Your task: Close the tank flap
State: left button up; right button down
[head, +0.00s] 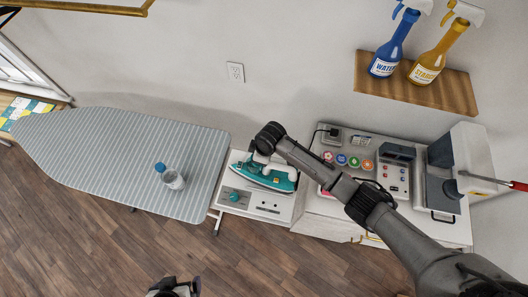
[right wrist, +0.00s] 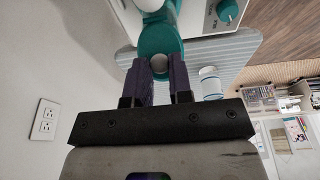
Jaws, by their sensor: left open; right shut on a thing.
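The teal and white iron (head: 268,177) rests on the white panel beside the ironing board. My right arm reaches over it from the right. In the right wrist view, my right gripper (right wrist: 162,66) has its two purple fingers around a part of the iron (right wrist: 160,34), with a pale round piece between them. I cannot make out the tank flap or tell whether it is open or shut. My left gripper (head: 174,288) is open and empty at the bottom edge of the head view, away from the iron, and only partly in view.
A clear cup with a blue lid (head: 172,179) stands on the striped ironing board (head: 120,145). A white cabinet top with coloured spools (head: 354,162) and a sewing machine (head: 467,160) lies to the right. Spray bottles stand on a wooden shelf (head: 455,92).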

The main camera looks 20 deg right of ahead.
jog(key=shift+w+a+g+h, duration=0.4)
jog(key=shift+a+g+h, duration=0.2)
jog(key=shift+h, duration=0.3)
jog(key=shift+w+a+f+h, duration=0.1)
jog(key=shift+a+f+h, duration=0.1)
jog(key=shift+f+h, duration=0.15)
jog(key=shift+w+a+f+g+h+b, duration=0.25)
jog(key=shift+a+f+g+h+b, duration=0.15)
jog(key=shift+g+h+b, duration=0.3)
jog(key=g+h+b, duration=0.1)
jog(key=b, duration=0.1)
jog(key=a+f+h+b, duration=0.1)
jog(key=b, duration=0.2)
jog(key=w+f+g+h+b, duration=0.1)
jog(key=h+b, duration=0.1)
jog(key=shift+a+g+b, duration=0.2)
jog(key=shift+g+b, duration=0.1)
jog(key=shift+h+b, duration=0.35)
jog(key=shift+b, duration=0.35)
jog(key=c, duration=1)
grip_release()
jog(key=shift+a, duration=0.1)
